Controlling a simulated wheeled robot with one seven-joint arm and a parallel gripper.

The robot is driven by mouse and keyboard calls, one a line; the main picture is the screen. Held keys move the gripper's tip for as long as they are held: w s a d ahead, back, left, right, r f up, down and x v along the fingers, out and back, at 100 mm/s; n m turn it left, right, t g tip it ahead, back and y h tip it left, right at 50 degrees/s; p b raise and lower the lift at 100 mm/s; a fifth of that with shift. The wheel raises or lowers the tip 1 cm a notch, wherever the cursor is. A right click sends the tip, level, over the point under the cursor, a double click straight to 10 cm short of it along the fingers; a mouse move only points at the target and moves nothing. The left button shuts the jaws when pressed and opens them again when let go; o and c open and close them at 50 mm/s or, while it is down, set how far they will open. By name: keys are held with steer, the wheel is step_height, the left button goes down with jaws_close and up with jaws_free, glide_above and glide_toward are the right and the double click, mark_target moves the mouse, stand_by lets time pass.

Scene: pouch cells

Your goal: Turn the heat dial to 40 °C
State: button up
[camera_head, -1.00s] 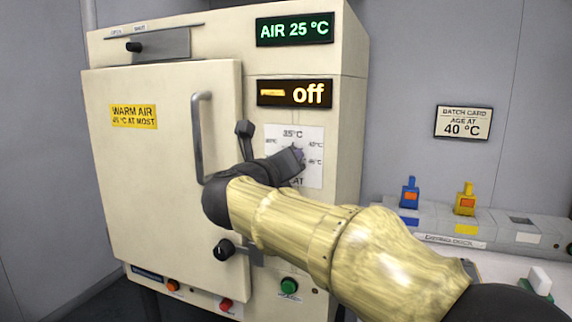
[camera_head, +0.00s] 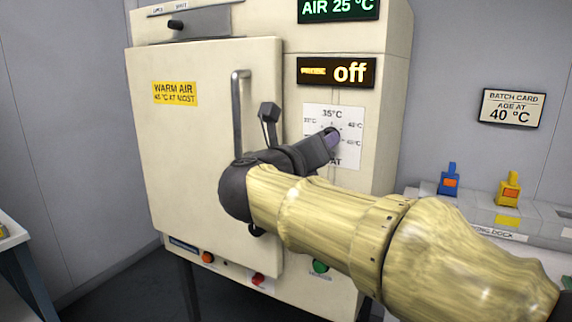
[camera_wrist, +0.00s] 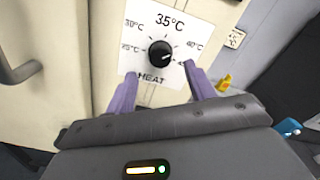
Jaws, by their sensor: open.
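The heat dial (camera_wrist: 160,53) is a round black knob on a white panel (camera_wrist: 143,72). The panel shows marks from 25 °C at left, over 35 °C at top, to 40 °C at upper right. A further mark lies lower right, partly hidden by a finger. A pale mark on the knob seems to point right, but its exact setting is unclear. My gripper (camera_wrist: 160,84) is open, with one purple finger on each side below the knob, apart from it. In the head view my gripper (camera_head: 329,141) covers most of the dial; the panel (camera_head: 318,112) shows around it.
The cream oven door (camera_head: 200,140) has a vertical handle (camera_head: 237,115) left of my gripper. Displays read AIR 25 °C (camera_head: 339,8) and off (camera_head: 337,72). A batch card (camera_head: 512,107) reads AGE AT 40 °C.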

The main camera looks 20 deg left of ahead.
steer(key=s, duration=1.2)
steer(key=shift+s+a+p, duration=0.3)
steer(key=shift+a+p, duration=0.15)
